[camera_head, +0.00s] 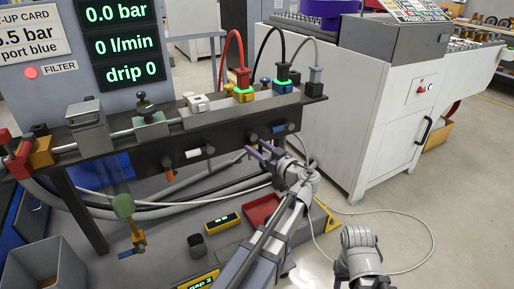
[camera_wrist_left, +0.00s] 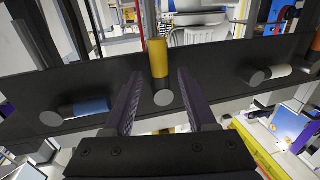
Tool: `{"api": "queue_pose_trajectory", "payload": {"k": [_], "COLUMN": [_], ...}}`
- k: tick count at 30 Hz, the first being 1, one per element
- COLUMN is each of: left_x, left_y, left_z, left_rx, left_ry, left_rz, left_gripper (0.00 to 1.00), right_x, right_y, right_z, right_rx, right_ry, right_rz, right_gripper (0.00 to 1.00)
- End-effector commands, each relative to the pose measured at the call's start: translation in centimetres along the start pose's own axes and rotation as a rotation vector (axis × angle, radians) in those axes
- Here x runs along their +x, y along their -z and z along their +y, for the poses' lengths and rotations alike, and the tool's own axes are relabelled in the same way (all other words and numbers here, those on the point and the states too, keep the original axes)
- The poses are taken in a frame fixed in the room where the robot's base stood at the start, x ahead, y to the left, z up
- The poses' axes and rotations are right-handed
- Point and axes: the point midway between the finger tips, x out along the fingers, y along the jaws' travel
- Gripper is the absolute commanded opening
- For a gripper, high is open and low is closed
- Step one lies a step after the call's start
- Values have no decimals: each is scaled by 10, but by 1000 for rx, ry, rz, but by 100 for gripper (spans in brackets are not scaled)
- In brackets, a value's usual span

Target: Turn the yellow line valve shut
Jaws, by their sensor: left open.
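The yellow valve handle (camera_wrist_left: 159,58) shows in the left wrist view, pointing straight up in that picture from its round grey hub (camera_wrist_left: 163,98) on the dark rail (camera_wrist_left: 215,75). I cannot make it out in the head view, where my left gripper and arm are in front of that part of the rail. My left gripper (camera_head: 256,153) is at the front of the rail. In the left wrist view the open left gripper (camera_wrist_left: 160,78) has its two fingers on either side of the yellow handle's line, with a gap each side. My right gripper is out of view.
A blue handle (camera_head: 279,128) and a white handle (camera_head: 199,152) lie sideways on neighbouring valves; an orange handle (camera_head: 170,176) hangs down. Hoses run below the rail. A red tray (camera_head: 262,211) and a yellow-black device (camera_head: 222,222) lie on the lower deck. The display (camera_head: 125,42) reads 0.0 bar.

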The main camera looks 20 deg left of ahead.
Motion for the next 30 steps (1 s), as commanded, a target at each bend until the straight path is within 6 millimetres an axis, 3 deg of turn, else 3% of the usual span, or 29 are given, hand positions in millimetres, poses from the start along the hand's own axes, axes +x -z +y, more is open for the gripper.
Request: {"api": "queue_pose_trajectory", "payload": {"k": [10, 25, 30], "left_x": [4, 4, 4], "left_y": [0, 0, 0], "left_z": [0, 0, 0], "left_rx": [0, 0, 0], "left_ry": [0, 0, 0], "left_rz": [0, 0, 0], "left_gripper": [57, 2, 0], "right_x": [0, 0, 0], "right_y": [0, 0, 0], "right_z": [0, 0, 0], "right_rx": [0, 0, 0], "right_ry": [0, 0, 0], "right_rz": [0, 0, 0], "right_gripper": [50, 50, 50]}}
